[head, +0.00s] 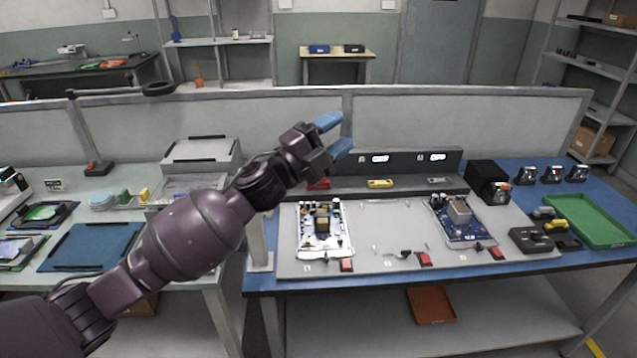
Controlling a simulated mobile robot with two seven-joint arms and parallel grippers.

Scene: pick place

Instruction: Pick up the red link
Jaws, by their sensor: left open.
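A small red piece (318,184), which looks like the red link, lies on the grey fixture (345,198) at the back of the blue workbench, at its left end. My left arm comes in from the left. My left gripper (335,135) has two blue fingertips held apart, with nothing between them. In the picture it is above the red piece and clear of it; the distance in depth is hard to judge. The wrist partly covers the area just left of the red piece. My right gripper is not in view.
A yellow piece (380,183) and a grey piece (438,181) lie right of the red one. Two circuit boards, a white one (310,245) and a blue one (478,232), sit on the grey panel. A green tray (590,222) is at the right. A low partition (450,115) stands behind.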

